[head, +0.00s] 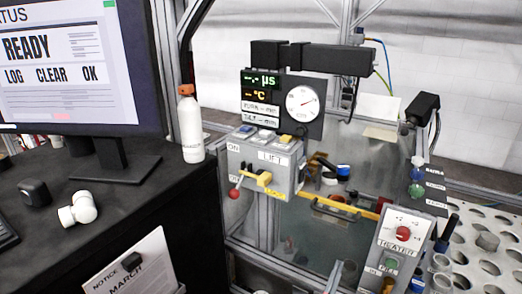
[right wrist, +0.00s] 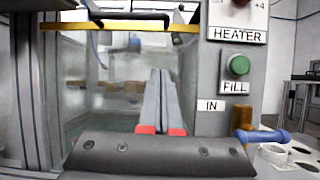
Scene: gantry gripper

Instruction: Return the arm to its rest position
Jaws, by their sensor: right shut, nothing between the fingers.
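My right gripper (right wrist: 161,74) shows in the right wrist view. Its two grey fingers lie together, shut and empty, with red pieces at their base. They point toward the clear front panel (right wrist: 100,95) of the machine, left of the FILL button (right wrist: 238,66). I cannot tell whether the fingertips touch the panel. In the head view I cannot clearly make out this gripper among the dark parts near the bottom. My left gripper is not in view.
The HEATER box (head: 403,240) stands right of the panel, beside a perforated rack (head: 485,268). A LIFT box (head: 268,160) with a red-knobbed lever is at the centre. A black desk (head: 150,215) holds a monitor (head: 75,60) and a white bottle (head: 190,130).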

